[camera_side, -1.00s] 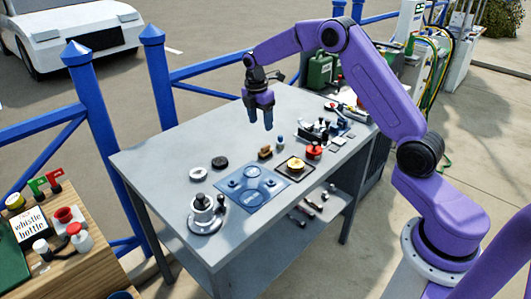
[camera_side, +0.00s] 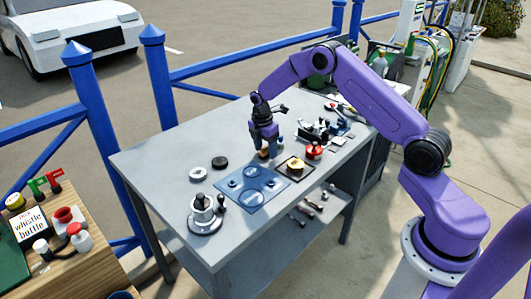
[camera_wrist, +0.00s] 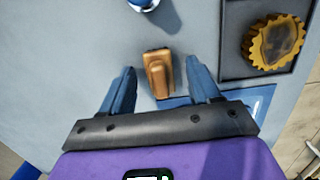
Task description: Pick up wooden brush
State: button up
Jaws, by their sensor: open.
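The wooden brush (camera_wrist: 158,72) is a small tan-brown block on the grey table. In the wrist view it lies between the two blue fingers of my gripper (camera_wrist: 160,82), with a gap on either side. In the side view my gripper (camera_side: 264,150) is low over the table, and its fingers partly hide the brush (camera_side: 263,154). The fingers are open and do not touch the brush in the wrist view.
A blue mat (camera_side: 252,189) lies just in front of the brush. A dark tray (camera_side: 304,175) with a yellow toothed piece (camera_wrist: 276,42) is to the right. A blue-and-white item (camera_wrist: 143,4) stands near.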

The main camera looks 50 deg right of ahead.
aim_at(266, 145)
jog(key=c, duration=1.1)
jog(key=shift+c, duration=0.2)
jog(key=shift+r, duration=0.5)
notch_tip(266, 145, up, 2)
jog(key=shift+r, duration=0.2)
jog(key=s+a+r, duration=0.2)
jog(key=s+r, duration=0.7)
jog(key=s, duration=0.4)
jog(key=shift+s+a+r, duration=0.2)
jog(key=shift+s+r, duration=0.05)
jog(key=shift+s, duration=0.15)
